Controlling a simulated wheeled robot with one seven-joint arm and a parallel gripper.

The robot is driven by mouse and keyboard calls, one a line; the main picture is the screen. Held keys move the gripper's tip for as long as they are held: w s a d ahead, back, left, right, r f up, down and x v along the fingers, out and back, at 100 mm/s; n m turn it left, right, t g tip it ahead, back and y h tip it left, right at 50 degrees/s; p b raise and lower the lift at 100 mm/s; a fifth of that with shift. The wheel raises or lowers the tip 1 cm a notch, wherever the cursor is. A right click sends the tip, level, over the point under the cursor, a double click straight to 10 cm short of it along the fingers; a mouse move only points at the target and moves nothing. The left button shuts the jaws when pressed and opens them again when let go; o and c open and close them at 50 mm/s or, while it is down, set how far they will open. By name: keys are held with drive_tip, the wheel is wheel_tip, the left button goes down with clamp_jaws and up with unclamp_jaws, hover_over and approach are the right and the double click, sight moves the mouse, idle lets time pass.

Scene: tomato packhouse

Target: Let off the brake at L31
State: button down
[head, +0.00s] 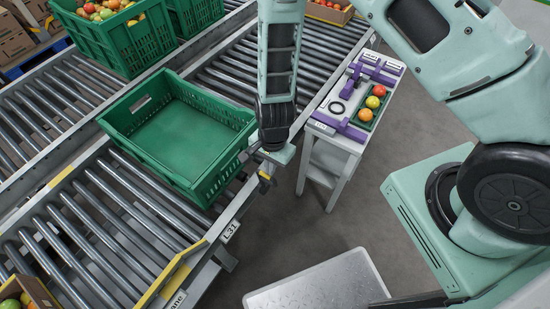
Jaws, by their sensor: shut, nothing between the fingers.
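The L31 label (230,231) is a white tag on the side rail of the near roller lane, at lower centre. A small dark part with yellow on it (264,177) sits at the rail above the label, just below my gripper; it may be the brake lever, but I cannot tell its position. My gripper (268,150) is at the rail, beside the right corner of an empty green crate (246,126). It is shut and empty. Its fingertips are small and partly hidden by the wrist, so I cannot tell whether they touch the lever or the crate.
The crate stands on the rollers (137,207). A yellow bar (178,274) stands at the lane's lower end. Green crates (118,45) with tomatoes stand at upper left. A small bench (345,140) with purple fixtures and a tomato tray stands right. Grey floor (300,232) lies clear between.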

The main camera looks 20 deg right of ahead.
drive_tip(key=s+a+f, duration=0.3)
drive_tip(key=s+a, duration=0.3)
drive_tip(key=a, duration=0.1)
drive_tip(key=shift+a+f+b, duration=0.25)
drive_tip(key=shift+a+b, duration=0.1)
drive_tip(key=shift+a, duration=0.05)
idle(0.3)
drive_tip(key=shift+a+f, duration=0.1)
idle(0.3)
wheel_tip(320, 180, up, 12)
drive_tip(key=s+a+p, duration=0.2)
drive_tip(key=p, duration=0.1)
drive_tip(key=shift+a+f, duration=0.2)
drive_tip(key=shift+a, duration=0.2)
idle(0.6)
